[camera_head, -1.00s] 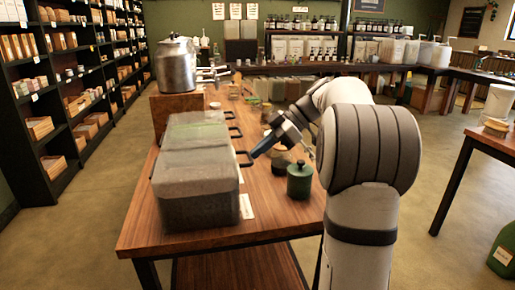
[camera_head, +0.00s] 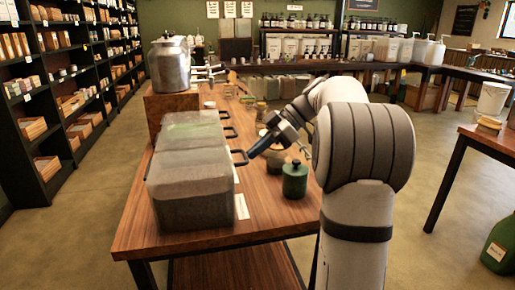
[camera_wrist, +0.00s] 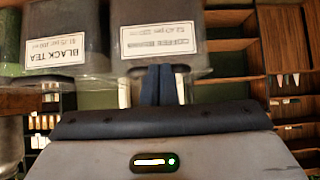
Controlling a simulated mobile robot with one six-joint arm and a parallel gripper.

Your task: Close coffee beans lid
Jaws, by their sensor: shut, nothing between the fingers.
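A row of translucent grey bins stands on the left of the wooden table. The nearest bin (camera_head: 190,198) and those behind it have flat-looking tops and black loop handles on their right sides. In the wrist view, the COFFEE BEANS bin (camera_wrist: 195,18) is beside the BLACK TEA bin (camera_wrist: 60,58). I cannot tell which head-view bin is the coffee one, or whether its lid is fully down. My gripper (camera_head: 250,156) is shut and empty, just right of the nearest bin's handle (camera_head: 240,158). Its dark fingers (camera_wrist: 158,84) show below the COFFEE BEANS label in the wrist view.
A green canister (camera_head: 294,181) and small jars stand on the table (camera_head: 255,225) under my arm. A metal urn (camera_head: 170,66) sits on a wooden box (camera_head: 175,103) at the far left. Shelves line the left wall. The table's front right corner is clear.

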